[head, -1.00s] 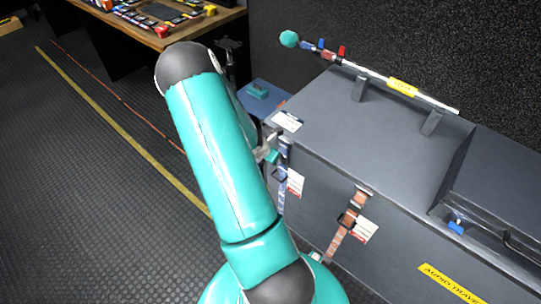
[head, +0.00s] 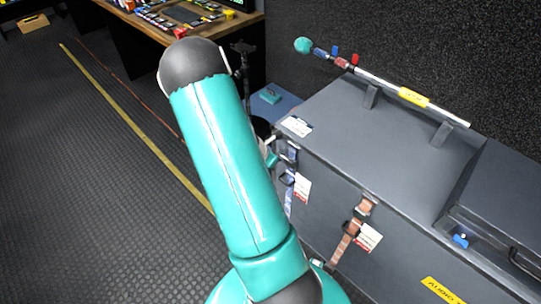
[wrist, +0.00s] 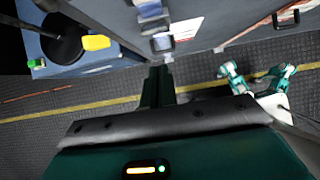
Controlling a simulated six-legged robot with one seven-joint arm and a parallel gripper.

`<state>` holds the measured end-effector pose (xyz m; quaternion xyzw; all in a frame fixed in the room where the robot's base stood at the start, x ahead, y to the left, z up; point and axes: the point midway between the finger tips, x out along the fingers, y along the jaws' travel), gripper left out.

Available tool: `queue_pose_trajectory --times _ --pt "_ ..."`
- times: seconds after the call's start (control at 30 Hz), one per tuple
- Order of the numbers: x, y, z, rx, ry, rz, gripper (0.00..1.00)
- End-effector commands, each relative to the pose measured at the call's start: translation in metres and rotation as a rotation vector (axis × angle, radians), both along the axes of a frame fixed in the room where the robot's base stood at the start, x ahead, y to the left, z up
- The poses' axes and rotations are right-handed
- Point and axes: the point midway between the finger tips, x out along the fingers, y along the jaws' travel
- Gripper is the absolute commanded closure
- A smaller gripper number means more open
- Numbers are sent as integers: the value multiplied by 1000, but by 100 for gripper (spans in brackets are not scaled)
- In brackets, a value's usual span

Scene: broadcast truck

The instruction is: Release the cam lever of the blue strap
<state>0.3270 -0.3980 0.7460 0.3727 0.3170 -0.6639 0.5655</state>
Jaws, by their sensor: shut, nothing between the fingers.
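The blue strap (head: 288,196) hangs down the front of the grey case near its left end. Its dark buckle (head: 287,178) shows just right of my arm in the head view. In the wrist view the blue strap (wrist: 150,12) comes down from the top, with its buckle (wrist: 162,43) at upper middle. My gripper (wrist: 157,72) has its dark green fingers together and empty, just below the buckle in that picture. I cannot tell whether they touch it. The cam lever is not clear at this size. In the head view my arm hides most of the gripper.
An orange strap (head: 347,234) with a tag hangs further right on the case (head: 385,130). A microphone pole (head: 385,83) lies on its lid. A blue box (wrist: 60,20) stands left of the strap in the wrist view. A desk (head: 155,30) stands behind.

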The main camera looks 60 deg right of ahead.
Motion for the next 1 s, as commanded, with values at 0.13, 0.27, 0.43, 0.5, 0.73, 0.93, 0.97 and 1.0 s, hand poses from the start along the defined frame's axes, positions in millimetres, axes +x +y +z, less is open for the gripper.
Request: queue_pose_trajectory --times 0.13,0.27,0.43,0.5,0.73,0.93,0.97,1.0 --pt "1 5 22 0 -4 -1 100" --pt "1 8 34 1 -2 0 100" --pt "0 10 39 0 1 2 100" --pt "0 10 39 0 2 1 100" --pt "-1 10 39 0 1 2 100" --pt "0 10 39 0 1 1 100" --pt "0 10 39 0 1 1 100" --pt "0 10 39 0 1 1 100"
